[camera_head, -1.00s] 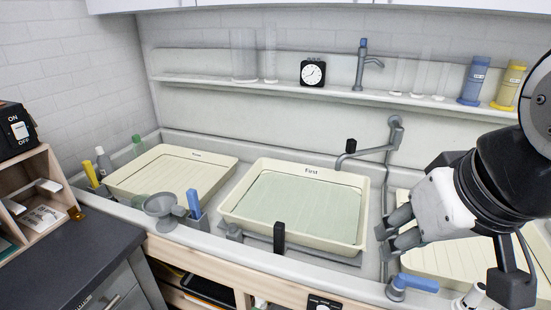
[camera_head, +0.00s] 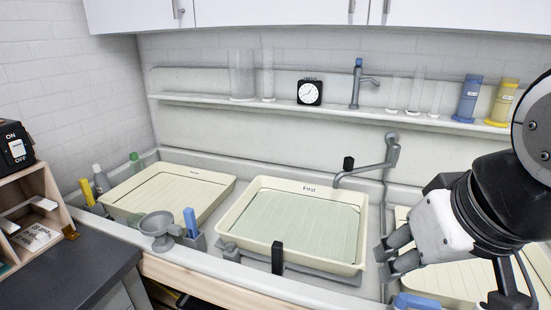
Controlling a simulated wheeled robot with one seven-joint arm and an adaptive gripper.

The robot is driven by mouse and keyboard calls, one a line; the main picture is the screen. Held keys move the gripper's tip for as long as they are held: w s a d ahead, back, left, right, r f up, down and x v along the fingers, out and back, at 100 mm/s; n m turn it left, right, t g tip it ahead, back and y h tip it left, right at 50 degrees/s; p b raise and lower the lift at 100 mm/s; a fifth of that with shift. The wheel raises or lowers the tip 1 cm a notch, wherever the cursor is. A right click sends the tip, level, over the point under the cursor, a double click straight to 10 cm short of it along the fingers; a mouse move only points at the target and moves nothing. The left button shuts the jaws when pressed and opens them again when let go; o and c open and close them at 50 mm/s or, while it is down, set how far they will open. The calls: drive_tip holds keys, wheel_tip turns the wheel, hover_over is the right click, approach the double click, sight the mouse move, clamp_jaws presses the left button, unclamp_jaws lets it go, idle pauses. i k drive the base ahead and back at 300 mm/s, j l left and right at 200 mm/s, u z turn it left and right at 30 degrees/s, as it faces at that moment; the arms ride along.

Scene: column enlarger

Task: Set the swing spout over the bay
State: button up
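The swing spout (camera_head: 365,169) is a grey jointed pipe on a wall pivot at the back of the sink. Its arm points left from the pivot, and its downturned tip hangs near the back right corner of the cream tray labelled "First" (camera_head: 230,222). A black knob (camera_head: 348,163) stands up near the tip. My gripper (camera_head: 383,253) is at the right, in front of and below the spout, near the right edge of that tray. Its two fingers are apart with nothing seen between them. It does not touch the spout.
Another cream tray (camera_head: 170,192) lies left, and a third (camera_head: 450,285) is partly hidden behind my arm. A shelf (camera_head: 215,101) above holds cylinders, a clock (camera_head: 310,92) and bottles. A grey funnel (camera_head: 157,224) stands front left.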

sight(349, 163)
drive_tip(key=i+j+u, duration=0.1)
drive_tip(key=i+u, duration=0.2)
drive_tip(key=u, duration=0.15)
drive_tip(key=i+u, duration=0.25)
drive_tip(key=u, duration=0.2)
